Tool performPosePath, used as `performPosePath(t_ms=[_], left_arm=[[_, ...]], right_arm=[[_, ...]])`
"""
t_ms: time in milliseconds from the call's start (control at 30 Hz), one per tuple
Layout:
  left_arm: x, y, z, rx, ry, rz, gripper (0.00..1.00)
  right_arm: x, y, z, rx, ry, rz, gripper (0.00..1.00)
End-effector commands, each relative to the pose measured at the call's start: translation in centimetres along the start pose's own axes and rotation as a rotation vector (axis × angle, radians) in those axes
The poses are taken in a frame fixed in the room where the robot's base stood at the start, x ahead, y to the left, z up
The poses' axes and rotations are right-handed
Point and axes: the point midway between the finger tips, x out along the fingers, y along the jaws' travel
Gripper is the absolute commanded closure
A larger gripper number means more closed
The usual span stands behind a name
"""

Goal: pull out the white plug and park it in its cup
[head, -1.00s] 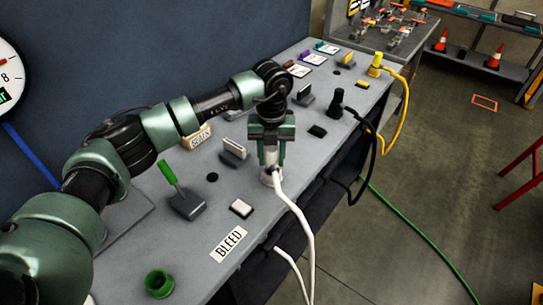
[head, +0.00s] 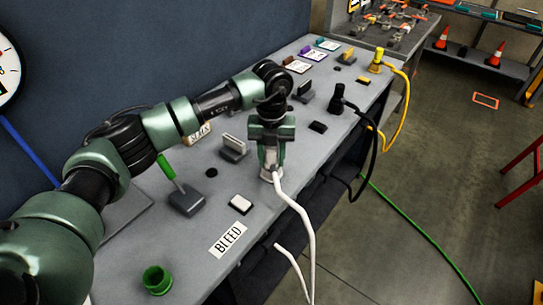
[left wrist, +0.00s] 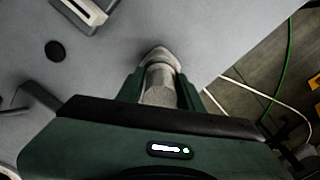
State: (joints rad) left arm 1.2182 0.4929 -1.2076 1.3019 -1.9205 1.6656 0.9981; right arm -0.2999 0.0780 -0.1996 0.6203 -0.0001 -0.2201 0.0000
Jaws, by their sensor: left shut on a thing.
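The white plug (head: 268,174) is between the fingers of my left gripper (head: 271,160), near the front edge of the bench. My left gripper is shut on it from above, and a white cable (head: 306,225) runs from it over the edge. In the left wrist view the pale plug (left wrist: 160,82) shows between the green fingers, with its wider end at the bench. I cannot tell whether it is still seated. A green open cup (head: 157,280) stands at the near left; I see no cup that is clearly white. My right gripper is not in view.
A green-handled lever (head: 186,200), a white-topped block (head: 240,204) and a BLEED label (head: 228,240) lie left of the plug. A black plug (head: 339,98) and a yellow plug (head: 377,60) with cables stand farther back. The wall (head: 180,60) bounds the bench behind.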

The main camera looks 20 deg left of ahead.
Motion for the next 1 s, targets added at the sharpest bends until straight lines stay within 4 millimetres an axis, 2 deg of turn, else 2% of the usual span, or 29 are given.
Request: performPosePath(t_ms=[100, 133, 200, 567, 667, 1000], left_arm=[[-0.1, 0.0, 0.0, 0.0, -0.001, -0.001, 1.0], [-0.1, 0.0, 0.0, 0.0, -0.001, -0.001, 0.58], [-0.1, 0.0, 0.0, 0.0, -0.001, -0.001, 0.38], [-0.2, 0.0, 0.0, 0.0, -0.001, 0.0, 0.38], [-1.2, 0.0, 0.1, 0.0, -0.004, -0.001, 0.38], [-6.6, 0.0, 0.1, 0.0, -0.003, -0.001, 0.38]], right_arm=[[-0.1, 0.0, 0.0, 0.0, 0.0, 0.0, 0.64], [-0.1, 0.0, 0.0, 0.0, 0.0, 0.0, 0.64], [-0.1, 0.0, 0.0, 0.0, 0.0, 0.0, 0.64], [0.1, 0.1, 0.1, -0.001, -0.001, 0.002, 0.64], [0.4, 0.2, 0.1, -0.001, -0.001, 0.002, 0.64], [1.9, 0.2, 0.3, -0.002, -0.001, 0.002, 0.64]])
